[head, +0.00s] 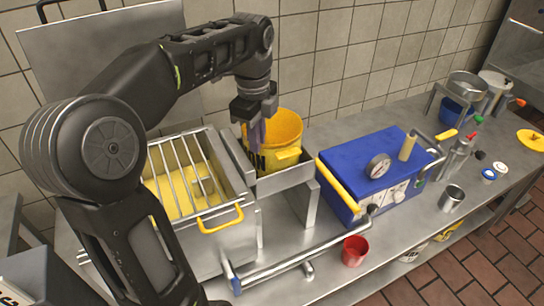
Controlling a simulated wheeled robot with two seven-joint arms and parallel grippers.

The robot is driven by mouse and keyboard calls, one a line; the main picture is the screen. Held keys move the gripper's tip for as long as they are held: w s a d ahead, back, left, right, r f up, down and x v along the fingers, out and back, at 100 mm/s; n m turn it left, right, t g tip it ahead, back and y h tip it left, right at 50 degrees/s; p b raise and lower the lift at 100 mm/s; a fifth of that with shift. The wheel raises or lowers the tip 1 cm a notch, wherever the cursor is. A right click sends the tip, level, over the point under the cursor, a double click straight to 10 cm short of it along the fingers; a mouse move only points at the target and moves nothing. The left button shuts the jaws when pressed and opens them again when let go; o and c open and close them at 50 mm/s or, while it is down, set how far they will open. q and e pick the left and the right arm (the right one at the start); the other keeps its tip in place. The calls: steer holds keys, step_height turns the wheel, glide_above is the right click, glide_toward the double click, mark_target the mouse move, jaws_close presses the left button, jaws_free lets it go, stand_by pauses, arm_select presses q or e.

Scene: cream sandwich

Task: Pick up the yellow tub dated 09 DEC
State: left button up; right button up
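A yellow tub (283,131) stands in a grey metal holder on the steel bench, between the grated fryer-like vat and the blue machine. Dark print shows on its lower left side, but it is partly hidden and too small for me to read a date. My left gripper (257,132) reaches down from above at the tub's left near rim, with a purplish finger part overlapping the tub wall. I cannot tell whether its fingers are apart or closed on the rim. My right gripper is not in view.
A steel vat with bars (243,183) and yellow contents stands left of the tub. A blue machine (350,160) with a gauge stands right. A red cup (354,251) and a steel cup (451,198) are at the front. Tubs (447,231) sit on the lower shelf.

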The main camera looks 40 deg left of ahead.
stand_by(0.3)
arm_select(q)
steer(key=shift+f, duration=0.3)
steer(key=p, duration=0.1)
glide_above(260, 176)
step_height(260, 176, down, 5)
steer(key=shift+r, duration=0.15)
steer(key=shift+c, duration=0.2)
jaws_close()
steer(key=shift+r, duration=0.2)
stand_by(1.4)
